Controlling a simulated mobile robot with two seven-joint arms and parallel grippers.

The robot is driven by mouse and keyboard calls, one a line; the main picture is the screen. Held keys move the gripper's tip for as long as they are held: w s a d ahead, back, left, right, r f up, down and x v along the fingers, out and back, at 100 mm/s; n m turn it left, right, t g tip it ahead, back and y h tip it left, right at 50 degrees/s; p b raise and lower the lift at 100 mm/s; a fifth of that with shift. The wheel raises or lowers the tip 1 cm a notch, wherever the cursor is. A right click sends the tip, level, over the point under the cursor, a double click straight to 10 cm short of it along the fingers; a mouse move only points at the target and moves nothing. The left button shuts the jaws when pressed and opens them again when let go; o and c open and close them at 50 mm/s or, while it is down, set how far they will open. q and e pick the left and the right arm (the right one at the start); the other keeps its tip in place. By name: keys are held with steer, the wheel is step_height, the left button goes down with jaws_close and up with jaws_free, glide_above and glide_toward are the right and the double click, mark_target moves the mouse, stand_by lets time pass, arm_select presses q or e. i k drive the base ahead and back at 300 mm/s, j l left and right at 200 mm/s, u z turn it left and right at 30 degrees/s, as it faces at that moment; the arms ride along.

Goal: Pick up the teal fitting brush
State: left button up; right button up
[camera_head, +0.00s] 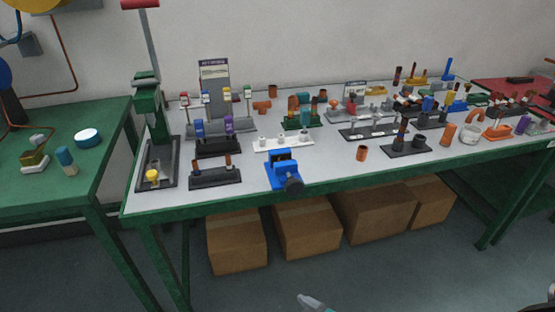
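A short upright piece with a teal-blue top and a pale beige lower part, which looks like the teal fitting brush (65,158), stands on the left green table (100,125). It is small in the picture, so I cannot be sure of its kind. Other teal pieces (304,99) stand in a green holder on the middle table. Neither gripper can be clearly made out. A pale grey tip shows at the bottom edge, but I cannot tell what it belongs to. Nothing touches the teal-topped piece.
The middle table (200,205) carries a green press (149,110), a blue vise (283,170) and crowded racks. Cardboard boxes (236,243) stand underneath. The front floor is clear.

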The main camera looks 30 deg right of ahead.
mark_target(304, 112)
steer(key=i+l+z, duration=0.1)
steer(key=z, duration=0.4)
steer(key=i+z, duration=0.3)
steer(key=z, duration=0.15)
steer(key=i+l, duration=0.1)
steer(key=l, duration=0.35)
steer(key=i+l, duration=0.15)
steer(key=l, duration=0.3)
steer(key=i+l, duration=0.1)
steer(key=l, duration=0.35)
steer(key=l+u, duration=0.25)
steer(key=i+l+u, duration=0.1)
steer(key=l+u, duration=0.15)
steer(key=l, duration=0.2)
